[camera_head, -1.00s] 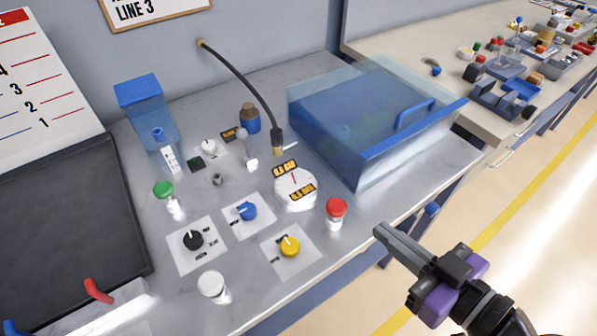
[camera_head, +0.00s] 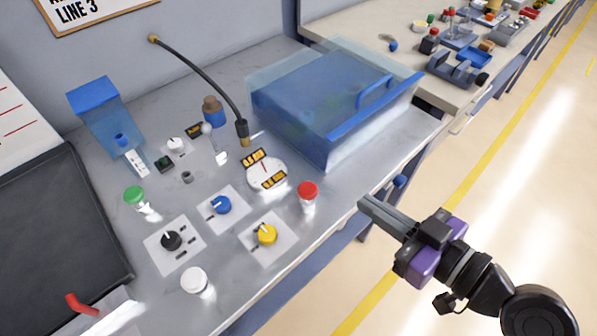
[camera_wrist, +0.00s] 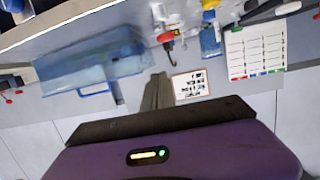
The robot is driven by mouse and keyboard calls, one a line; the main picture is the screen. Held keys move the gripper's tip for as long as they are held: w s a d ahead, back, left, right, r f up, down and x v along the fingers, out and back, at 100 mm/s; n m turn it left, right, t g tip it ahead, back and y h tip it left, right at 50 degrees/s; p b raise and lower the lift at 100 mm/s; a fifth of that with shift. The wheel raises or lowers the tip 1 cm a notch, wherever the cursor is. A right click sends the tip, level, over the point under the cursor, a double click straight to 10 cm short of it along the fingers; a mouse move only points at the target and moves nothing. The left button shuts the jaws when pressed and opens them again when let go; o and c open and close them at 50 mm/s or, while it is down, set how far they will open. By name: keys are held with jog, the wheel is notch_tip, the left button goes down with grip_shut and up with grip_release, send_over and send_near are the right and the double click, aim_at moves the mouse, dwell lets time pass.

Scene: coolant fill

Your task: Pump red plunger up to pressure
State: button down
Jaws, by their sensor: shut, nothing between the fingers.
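The red plunger (camera_head: 308,192) is a red round cap on a clear-white stem. It stands upright near the front edge of the grey bench. In the wrist view a red cap (camera_wrist: 166,37) shows ahead of my fingers. The round white gauge (camera_head: 266,174) with yellow-and-black labels lies just left of and behind the plunger; its reading is too small to tell. My gripper (camera_head: 364,204) is shut and empty. It is in front of the bench edge, to the right of the plunger and apart from it. The fingers (camera_wrist: 157,92) also show together in the wrist view.
A clear blue box with a handle (camera_head: 325,110) stands behind my gripper. A yellow knob (camera_head: 266,235), a blue knob (camera_head: 219,205), a black knob (camera_head: 171,240), a white cap (camera_head: 194,279) and a green plunger (camera_head: 135,197) stand left. A black hose (camera_head: 200,85) arches behind the gauge.

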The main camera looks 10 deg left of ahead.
jog(key=shift+s+a+r+n+g+y+p, duration=0.2)
jog(key=shift+a+r+p, duration=0.15)
jog(key=shift+a+p, duration=0.2)
jog(key=shift+s+a+r+n+g+y+p, duration=0.1)
jog(key=shift+s+a+r+n+p, duration=0.1)
jog(key=shift+a+r+p, duration=0.25)
jog(key=shift+w+a+f, duration=0.1)
jog(key=shift+w+a, duration=0.05)
jog(key=p, duration=0.3)
send_over(308, 191)
jog(key=s+d, duration=0.1)
jog(key=d, duration=0.1)
notch_tip(308, 191, down, 2)
jog(key=shift+a+f, duration=0.1)
jog(key=shift+f, duration=2.1)
